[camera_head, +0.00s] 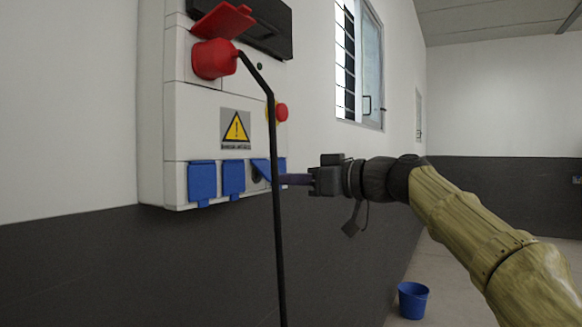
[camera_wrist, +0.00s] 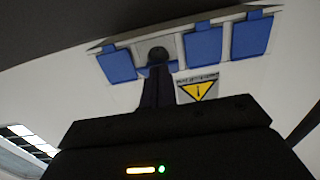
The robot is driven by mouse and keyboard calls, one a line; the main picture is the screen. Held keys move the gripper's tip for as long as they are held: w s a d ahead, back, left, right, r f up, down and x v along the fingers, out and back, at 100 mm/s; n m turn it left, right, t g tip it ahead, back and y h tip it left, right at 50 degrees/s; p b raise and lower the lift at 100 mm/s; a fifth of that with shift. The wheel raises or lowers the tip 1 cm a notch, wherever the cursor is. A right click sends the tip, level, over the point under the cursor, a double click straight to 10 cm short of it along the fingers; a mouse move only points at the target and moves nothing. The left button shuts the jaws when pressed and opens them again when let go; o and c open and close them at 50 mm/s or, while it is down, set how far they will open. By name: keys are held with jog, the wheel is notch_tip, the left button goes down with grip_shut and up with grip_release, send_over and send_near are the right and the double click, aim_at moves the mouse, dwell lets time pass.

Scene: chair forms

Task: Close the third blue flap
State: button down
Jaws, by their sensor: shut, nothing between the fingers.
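The third blue flap (camera_head: 263,168) is on the bottom row of the white wall box. It stands tilted open, with a dark round socket showing under it. My gripper (camera_head: 283,180) is shut and empty, its thin dark fingers pointing left at the box near this flap. A black cable passes in front, so I cannot tell whether the fingertips touch the flap. In the wrist view the row appears upside down. The fingers (camera_wrist: 157,88) reach towards the open socket (camera_wrist: 158,56) and hide most of the third flap.
Blue flaps to the left, first (camera_head: 202,182) and second (camera_head: 233,178), hang down closed. Another blue flap (camera_wrist: 117,65) beyond the socket is down. A black cable (camera_head: 273,150) hangs from the red plug (camera_head: 214,59). A blue bucket (camera_head: 412,300) stands on the floor.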

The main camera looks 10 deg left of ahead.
jog(key=w+a+f+t+y+b, duration=0.1)
jog(key=a+f+y+b, duration=0.4)
jog(key=b, duration=1.2)
jog(key=shift+w+f+t+y, duration=0.15)
jog(key=shift+w+t+y, duration=0.25)
jog(key=shift+t+y, duration=0.2)
jog(key=shift+a, duration=0.1)
jog(key=b+v, duration=1.2)
jog(key=v, duration=0.1)
jog(key=shift+f, duration=0.25)
jog(key=shift+a, duration=0.1)
dwell(0.4)
